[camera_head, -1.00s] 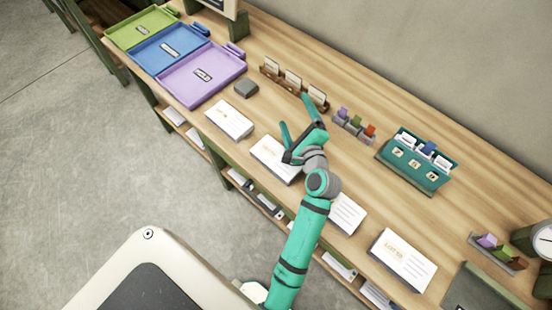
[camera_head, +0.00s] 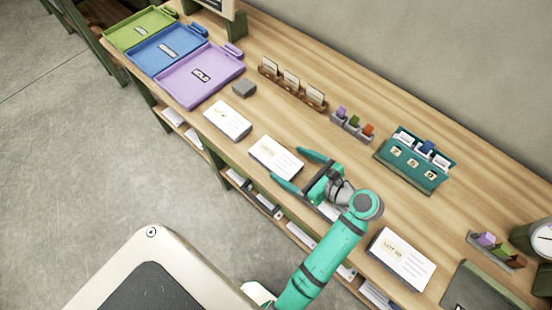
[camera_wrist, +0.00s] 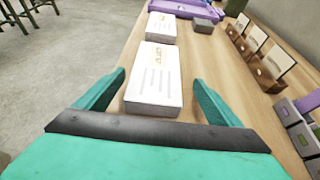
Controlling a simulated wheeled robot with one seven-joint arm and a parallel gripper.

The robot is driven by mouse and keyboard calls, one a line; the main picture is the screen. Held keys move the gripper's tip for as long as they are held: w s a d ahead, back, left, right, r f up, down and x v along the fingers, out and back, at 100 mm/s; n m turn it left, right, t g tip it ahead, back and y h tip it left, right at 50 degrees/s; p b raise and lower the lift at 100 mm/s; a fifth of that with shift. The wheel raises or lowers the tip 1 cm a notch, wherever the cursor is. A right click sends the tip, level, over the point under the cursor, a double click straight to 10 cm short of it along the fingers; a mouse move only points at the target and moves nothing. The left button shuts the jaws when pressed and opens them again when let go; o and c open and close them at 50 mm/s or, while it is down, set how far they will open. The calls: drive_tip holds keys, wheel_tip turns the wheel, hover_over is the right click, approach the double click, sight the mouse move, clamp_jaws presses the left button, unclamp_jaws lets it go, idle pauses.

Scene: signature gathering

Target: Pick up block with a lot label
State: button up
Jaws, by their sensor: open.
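Several white blocks with gold lettering lie in a row along the table's front. The middle one (camera_head: 275,158) is in front of my gripper (camera_head: 290,169). My gripper is open and empty, its fingers pointing at that block's right end. In the wrist view this block (camera_wrist: 155,80) shows between and beyond my fingertips (camera_wrist: 160,78). Another block (camera_head: 228,120) lies to its left and also shows farther away in the wrist view (camera_wrist: 162,27). A block at right (camera_head: 400,258) has a label starting "LOT"; its number is unclear. A block under my gripper is mostly hidden.
Purple (camera_head: 201,77), blue (camera_head: 167,49) and green (camera_head: 140,29) trays stand at the far left. A small grey block (camera_head: 244,88) is beside the purple tray. Card holders (camera_head: 292,87), a stamp rack (camera_head: 352,125) and a teal stand (camera_head: 415,163) line the back.

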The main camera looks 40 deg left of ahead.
sight(279, 160)
drive_tip(key=shift+s+x, duration=0.15)
drive_tip(key=shift+x, duration=1.55)
drive_tip(key=shift+s+x, duration=0.2)
drive_tip(key=shift+x, duration=1.45)
drive_tip(key=shift+r, duration=0.1)
drive_tip(key=c, duration=1.4)
drive_tip(key=shift+o, duration=0.2)
drive_tip(key=shift+r, duration=0.15)
